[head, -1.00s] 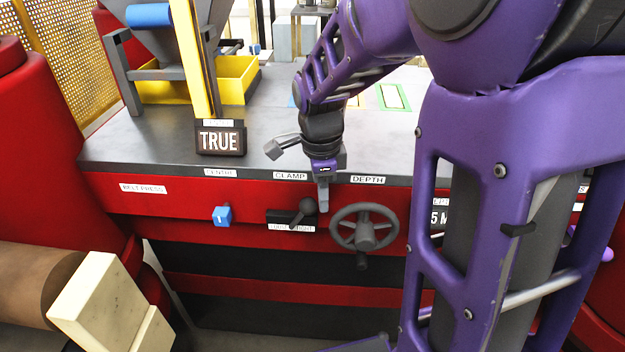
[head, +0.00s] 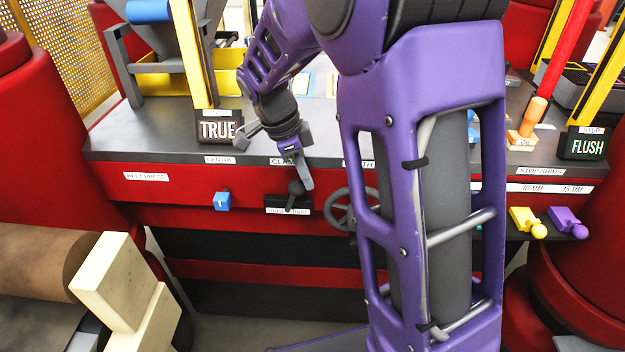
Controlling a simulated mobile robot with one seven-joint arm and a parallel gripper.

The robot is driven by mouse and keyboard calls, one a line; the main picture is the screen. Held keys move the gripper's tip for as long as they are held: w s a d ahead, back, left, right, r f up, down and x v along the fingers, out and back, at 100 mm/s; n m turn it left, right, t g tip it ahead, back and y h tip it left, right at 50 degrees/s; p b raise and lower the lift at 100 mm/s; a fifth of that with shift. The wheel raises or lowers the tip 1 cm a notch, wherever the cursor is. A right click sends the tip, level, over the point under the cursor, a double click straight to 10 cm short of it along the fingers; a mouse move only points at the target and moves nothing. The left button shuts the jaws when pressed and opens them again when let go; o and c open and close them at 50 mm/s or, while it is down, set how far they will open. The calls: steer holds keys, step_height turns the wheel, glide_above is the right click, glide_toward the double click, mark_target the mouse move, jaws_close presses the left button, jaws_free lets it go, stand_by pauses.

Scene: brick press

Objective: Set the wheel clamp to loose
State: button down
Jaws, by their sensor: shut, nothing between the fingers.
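The clamp lever (head: 296,188) is a dark stick with a round knob on the red front panel, below the partly covered CLAMP label. It stands nearly upright, tilted slightly right, over a dark slotted plate with a white label strip (head: 288,211) below it. The strip's words are hard to read. My gripper (head: 307,184) is shut and empty. It points down just right of the knob, touching it or very close; I cannot tell which.
A grey handwheel (head: 340,210) is right of the lever, partly hidden by my arm. A blue knob (head: 222,201) is to the left. TRUE (head: 217,130) and FLUSH (head: 587,146) signs stand on the bench. Yellow (head: 528,222) and purple (head: 567,222) pieces sit at right.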

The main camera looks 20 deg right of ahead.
mark_target(294, 179)
steer(key=a+h, duration=0.2)
steer(key=w+a+g+h, duration=0.1)
steer(key=shift+w+a+r+h+p, duration=0.1)
steer(key=shift+a+r+h+p, duration=0.2)
steer(key=shift+r, duration=0.05)
steer(key=a+h, duration=0.1)
steer(key=a+g+h, duration=0.1)
steer(key=shift+w+a+f+h, duration=0.1)
steer(key=shift+w+h, duration=0.2)
steer(key=shift+w, duration=0.05)
steer(key=shift+w+a+f+b, duration=0.1)
steer(key=shift+w+a+b, duration=0.1)
steer(key=shift+a, duration=0.35)
steer(key=shift+w+a+f+b, duration=0.1)
steer(key=shift+w+a+b, duration=0.1)
steer(key=shift+a, duration=0.3)
steer(key=shift+a+f, duration=0.1)
steer(key=shift+a, duration=0.05)
